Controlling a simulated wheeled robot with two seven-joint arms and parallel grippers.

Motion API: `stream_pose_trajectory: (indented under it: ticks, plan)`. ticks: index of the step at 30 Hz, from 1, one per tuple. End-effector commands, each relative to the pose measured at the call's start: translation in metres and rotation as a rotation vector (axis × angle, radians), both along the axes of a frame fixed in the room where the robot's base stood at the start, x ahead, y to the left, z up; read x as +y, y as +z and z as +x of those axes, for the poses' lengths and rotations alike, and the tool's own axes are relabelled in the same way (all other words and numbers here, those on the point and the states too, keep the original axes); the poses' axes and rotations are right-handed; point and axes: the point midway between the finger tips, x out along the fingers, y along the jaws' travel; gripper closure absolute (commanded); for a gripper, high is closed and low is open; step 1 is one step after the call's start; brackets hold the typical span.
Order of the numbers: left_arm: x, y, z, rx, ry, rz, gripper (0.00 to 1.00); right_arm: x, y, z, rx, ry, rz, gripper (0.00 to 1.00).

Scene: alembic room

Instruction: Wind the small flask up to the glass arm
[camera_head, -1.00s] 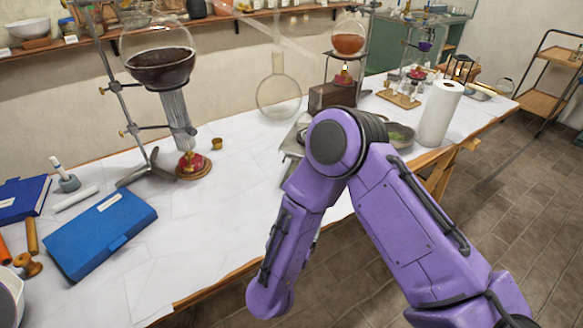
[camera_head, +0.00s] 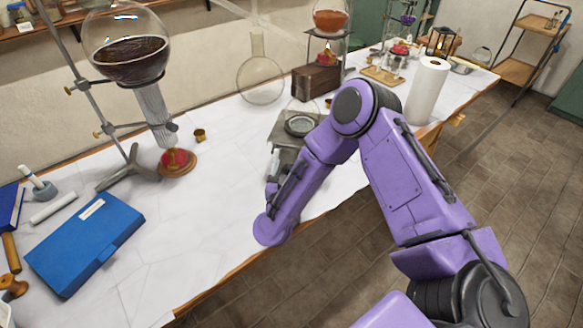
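A grey metal lab jack (camera_head: 284,134) stands near the front edge of the white-topped table. On it sits a round grey ring or support (camera_head: 299,125), with faint clear glass above that looks like the small flask (camera_head: 301,108); its outline is hard to make out. A glass arm (camera_head: 262,27), a pale slanting tube, runs down behind it toward the wall side. My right arm crosses in front. My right gripper (camera_head: 274,172) is at the jack's near side, small and partly hidden; contact and finger opening are unclear. My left gripper is out of view.
A larger clear round flask (camera_head: 261,81) stands behind the jack, beside a wooden box (camera_head: 316,81). A paper roll (camera_head: 427,91) stands right. Blue case (camera_head: 86,243) lies front left.

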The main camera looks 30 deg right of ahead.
Motion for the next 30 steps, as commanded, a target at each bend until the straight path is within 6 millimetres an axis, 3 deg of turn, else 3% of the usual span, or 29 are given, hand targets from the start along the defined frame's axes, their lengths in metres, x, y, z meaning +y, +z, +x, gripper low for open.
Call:
stream_pose_trajectory:
  ticks: [7, 12, 30]
  plan:
    - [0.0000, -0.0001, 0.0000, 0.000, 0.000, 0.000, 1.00, -0.0003, -0.0002, 0.0012, 0.000, 0.001, 0.000, 0.22]
    - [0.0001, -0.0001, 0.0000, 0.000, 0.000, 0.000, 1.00, -0.0001, -0.0001, 0.0011, 0.000, 0.001, 0.000, 0.74]
    - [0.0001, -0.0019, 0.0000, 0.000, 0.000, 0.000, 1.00, 0.0001, -0.0009, 0.0006, -0.043, 0.001, 0.041, 0.74]
